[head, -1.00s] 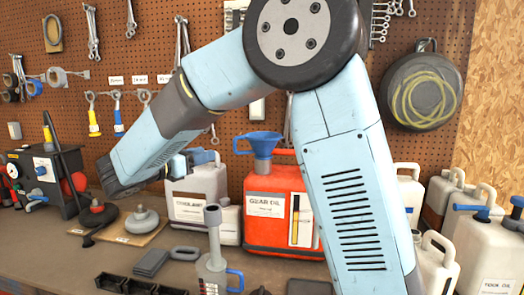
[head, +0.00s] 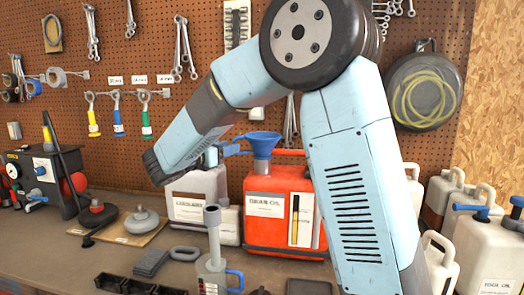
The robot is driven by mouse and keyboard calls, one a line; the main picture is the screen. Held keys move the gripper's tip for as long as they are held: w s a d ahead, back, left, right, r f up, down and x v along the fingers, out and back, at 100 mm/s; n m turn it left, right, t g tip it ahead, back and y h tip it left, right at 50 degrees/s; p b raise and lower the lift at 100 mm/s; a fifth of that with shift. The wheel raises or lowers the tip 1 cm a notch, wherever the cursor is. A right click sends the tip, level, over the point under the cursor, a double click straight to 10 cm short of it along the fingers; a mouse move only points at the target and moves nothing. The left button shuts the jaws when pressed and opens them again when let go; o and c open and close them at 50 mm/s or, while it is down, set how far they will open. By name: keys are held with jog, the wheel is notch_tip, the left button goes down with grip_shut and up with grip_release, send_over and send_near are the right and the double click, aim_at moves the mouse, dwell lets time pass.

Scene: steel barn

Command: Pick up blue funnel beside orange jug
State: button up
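The blue funnel (head: 263,144) is upright, wide mouth up, with a tab to its left. Its narrow end is at the top left of the orange jug (head: 264,228), labelled gear oil; I cannot tell whether it rests in the jug's neck. My arm reaches down to the left across the view, its dark end left of the funnel.
A whitish coolant jug (head: 190,206) stands left of the orange jug. A grey can with a tall spout (head: 213,245) stands in front. White jugs (head: 492,248) crowd the right. Black trays (head: 115,281) lie at the front. A pegboard (head: 200,95) with hanging tools is behind.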

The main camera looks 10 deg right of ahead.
aim_at(256, 150)
jog(key=x, duration=0.3)
jog(key=shift+w+d, duration=0.15)
jog(key=shift+d, duration=0.1)
jog(key=shift+c, duration=0.2)
grip_shut()
